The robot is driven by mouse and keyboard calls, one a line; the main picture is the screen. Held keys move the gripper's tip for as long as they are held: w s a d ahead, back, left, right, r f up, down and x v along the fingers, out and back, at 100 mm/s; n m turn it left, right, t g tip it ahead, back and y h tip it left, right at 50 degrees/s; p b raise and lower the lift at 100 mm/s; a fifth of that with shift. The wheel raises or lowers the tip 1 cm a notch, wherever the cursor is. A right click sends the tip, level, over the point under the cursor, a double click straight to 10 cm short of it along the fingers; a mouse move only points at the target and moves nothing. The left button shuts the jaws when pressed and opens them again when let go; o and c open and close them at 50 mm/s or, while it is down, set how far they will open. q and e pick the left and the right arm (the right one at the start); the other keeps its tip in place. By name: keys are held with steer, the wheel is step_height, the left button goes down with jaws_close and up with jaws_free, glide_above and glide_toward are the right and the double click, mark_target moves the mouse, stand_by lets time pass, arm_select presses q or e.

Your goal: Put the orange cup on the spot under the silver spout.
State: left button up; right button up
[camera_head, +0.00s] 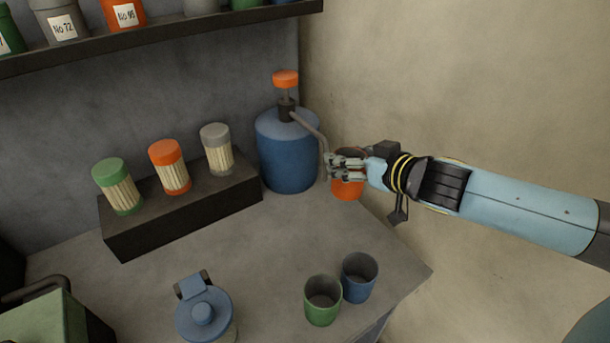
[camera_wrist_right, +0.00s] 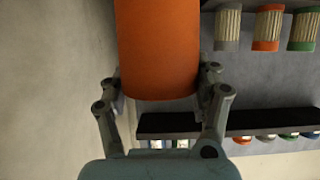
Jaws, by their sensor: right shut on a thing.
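The orange cup (camera_head: 348,189) is at the back right of the counter, just right of the blue dispenser (camera_head: 287,155) with the orange pump top. The dispenser's silver spout (camera_head: 309,127) slopes down to the right and ends beside my right gripper (camera_head: 340,167). That gripper is shut on the orange cup, which also fills the upper middle of the right wrist view (camera_wrist_right: 158,50) between the two fingers (camera_wrist_right: 160,95). The gripper covers part of the cup in the head view. I cannot tell whether the cup touches the counter. The spot under the spout is hidden. My left gripper is not in view.
A green cup (camera_head: 322,303) and a blue cup (camera_head: 359,280) stand at the front right. A blue lidded jar (camera_head: 205,314) stands at the front. Green, orange and grey-topped jars stand on a dark riser (camera_head: 180,219) at left. The counter's middle (camera_head: 260,240) is clear.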

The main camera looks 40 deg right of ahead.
mark_target(357, 192)
step_height(357, 192, down, 8)
steer(key=b, duration=0.7)
steer(key=shift+s, duration=0.15)
step_height(357, 192, down, 6)
steer(key=b, duration=0.5)
steer(key=shift+r, duration=0.15)
steer(key=w+b, duration=0.1)
steer(key=w, duration=0.1)
steer(key=w+b, duration=0.1)
steer(key=w, duration=0.2)
steer(key=w+d+b, duration=0.1)
steer(key=w, duration=0.2)
steer(key=shift+w, duration=0.15)
steer(key=shift+f+b, duration=0.5)
steer(key=shift+b, duration=0.05)
steer(key=shift+r, duration=0.15)
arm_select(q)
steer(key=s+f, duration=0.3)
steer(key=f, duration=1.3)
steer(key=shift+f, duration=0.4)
